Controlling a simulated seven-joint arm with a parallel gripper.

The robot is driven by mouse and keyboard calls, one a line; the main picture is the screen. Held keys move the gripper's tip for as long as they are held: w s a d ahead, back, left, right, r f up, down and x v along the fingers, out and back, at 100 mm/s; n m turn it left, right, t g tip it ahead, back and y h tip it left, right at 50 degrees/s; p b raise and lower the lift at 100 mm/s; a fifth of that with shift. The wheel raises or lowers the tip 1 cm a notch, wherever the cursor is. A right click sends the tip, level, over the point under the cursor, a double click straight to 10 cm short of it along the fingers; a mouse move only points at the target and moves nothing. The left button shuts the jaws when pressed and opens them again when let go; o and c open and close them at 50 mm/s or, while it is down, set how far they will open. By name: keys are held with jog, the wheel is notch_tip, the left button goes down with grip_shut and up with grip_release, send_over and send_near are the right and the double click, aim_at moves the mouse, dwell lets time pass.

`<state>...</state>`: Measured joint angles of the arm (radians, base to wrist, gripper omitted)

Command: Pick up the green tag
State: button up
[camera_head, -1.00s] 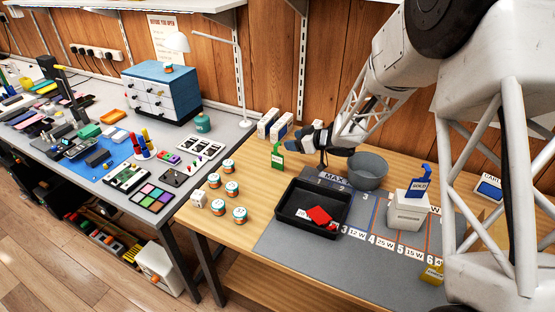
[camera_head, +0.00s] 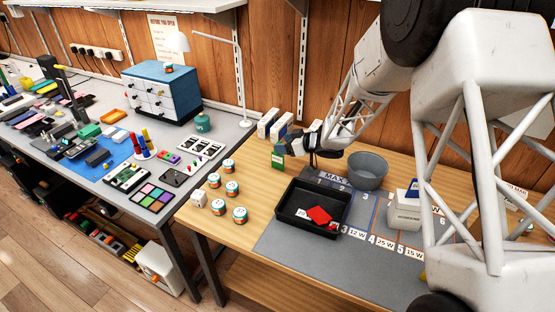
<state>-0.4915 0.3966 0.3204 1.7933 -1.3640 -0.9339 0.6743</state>
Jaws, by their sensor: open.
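The green tag (camera_head: 278,161) stands near the back of the wooden table, behind the black tray. It has a pale patch on its front. My gripper (camera_head: 293,146) is at the upper right of the tag, very close to its top; the fingers hide the tag's upper part. My gripper is open. I cannot tell whether a finger touches the tag.
The black tray (camera_head: 283,222) holds a red piece. A grey bowl (camera_head: 367,172) stands to the right, under my arm. White boxes (camera_head: 268,122) stand against the back wall. Several small jars (camera_head: 232,188) stand at the left. A pale box (camera_head: 404,213) stands at right.

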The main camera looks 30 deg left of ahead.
aim_at(278, 157)
dwell(0.3)
jog(key=shift+x, duration=2.6)
jog(key=shift+s+f, duration=0.1)
jog(key=shift+c, duration=0.2)
grip_shut()
